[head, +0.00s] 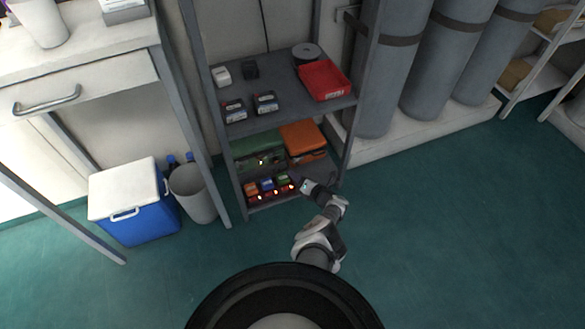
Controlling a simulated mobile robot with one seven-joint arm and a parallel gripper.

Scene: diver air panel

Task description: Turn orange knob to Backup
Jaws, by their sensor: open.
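I cannot make out an orange knob or a Backup label for certain in the head view. My arm reaches forward and down to the metal shelf unit, and my gripper (306,185) is at the right part of its lowest shelf. The gripper is small and dark here, open, and appears to hold nothing. Just left of it stands a row of small units with lit spots: one orange-red (251,189), one blue (266,184) and one green (283,180). Whether the gripper touches anything is too small to tell.
Above the row lie an orange case (303,137) and a green case (257,148). A red tray (324,79) sits on the shelf higher up. A grey bin (193,193) and a blue cooler (134,214) stand left. Grey cylinders (386,80) stand right. Open floor lies at right.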

